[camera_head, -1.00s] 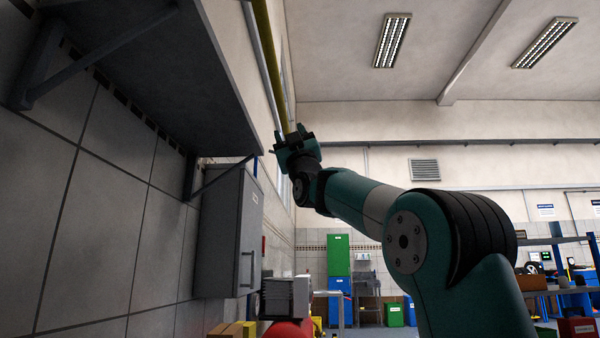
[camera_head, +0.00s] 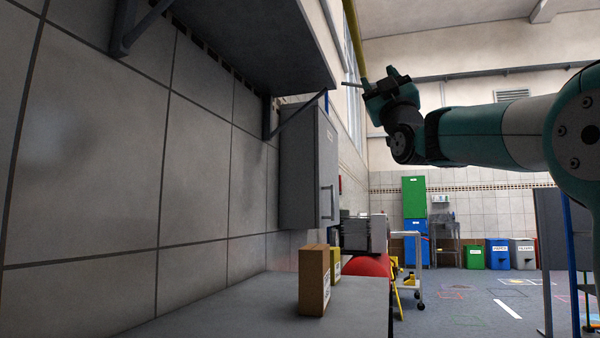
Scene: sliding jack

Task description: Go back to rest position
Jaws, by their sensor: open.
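My gripper (camera_head: 378,84) is at the upper right of the head view, at the end of my teal and grey arm, which reaches in from the right edge. The gripper is raised in the air to the right of the wall shelf's end and appears empty. One finger points up and a thin dark part points left. It touches nothing that I can see. A sliding jack cannot be made out with certainty.
A dark shelf (camera_head: 250,38) on brackets juts from the tiled wall. A grey cabinet (camera_head: 308,165) hangs beyond it. Below, a grey worktop (camera_head: 240,310) carries an orange-brown box (camera_head: 313,280). A red rounded object (camera_head: 368,267) stands behind. Open floor (camera_head: 470,305) lies at the right.

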